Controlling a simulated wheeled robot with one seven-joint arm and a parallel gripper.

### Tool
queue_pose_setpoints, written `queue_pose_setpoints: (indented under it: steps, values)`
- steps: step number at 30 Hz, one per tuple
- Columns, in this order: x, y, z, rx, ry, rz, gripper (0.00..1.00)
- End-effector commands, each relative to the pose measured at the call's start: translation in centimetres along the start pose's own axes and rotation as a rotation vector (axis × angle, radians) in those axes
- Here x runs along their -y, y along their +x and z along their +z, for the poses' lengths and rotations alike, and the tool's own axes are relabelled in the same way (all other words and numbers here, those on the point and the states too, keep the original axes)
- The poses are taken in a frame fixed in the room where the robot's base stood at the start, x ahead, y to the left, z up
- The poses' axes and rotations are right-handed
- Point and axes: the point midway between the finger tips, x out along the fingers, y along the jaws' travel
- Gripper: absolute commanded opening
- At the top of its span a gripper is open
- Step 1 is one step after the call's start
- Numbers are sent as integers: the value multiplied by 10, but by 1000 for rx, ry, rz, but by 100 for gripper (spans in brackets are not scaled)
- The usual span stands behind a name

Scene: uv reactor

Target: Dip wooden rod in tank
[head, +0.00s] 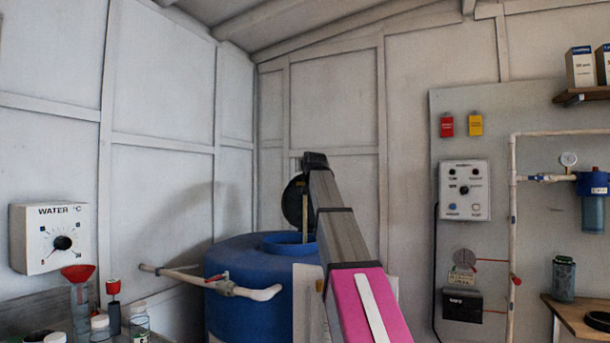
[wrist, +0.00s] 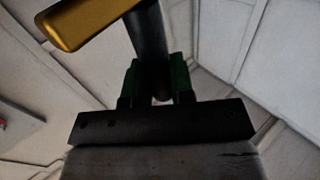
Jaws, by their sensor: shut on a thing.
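The tank is a blue drum (head: 250,295) with a round raised opening (head: 285,242) on top, in the middle of the head view. My arm reaches forward over it. A thin tan upright strip, the wooden rod (head: 305,224), shows at the tank's opening beside my arm; its lower end is hidden and I cannot tell how deep it reaches. In the wrist view, my gripper (wrist: 156,78) has its green fingers shut on a dark, shadowed shaft (wrist: 150,40), which I take as the rod. A golden-brown piece (wrist: 92,22) crosses the upper left.
A white pipe with a valve (head: 228,287) sticks out at the tank's left. A bench with a red funnel (head: 78,272) and bottles stands at lower left. A control panel (head: 464,190), piping and a blue filter (head: 592,188) are on the right wall.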

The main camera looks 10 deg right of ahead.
Motion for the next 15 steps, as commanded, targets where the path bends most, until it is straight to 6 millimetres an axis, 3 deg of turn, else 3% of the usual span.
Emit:
queue_pose_setpoints:
  steps: [15]
  values:
    - [0,2,-64,-2,-1,0,0]
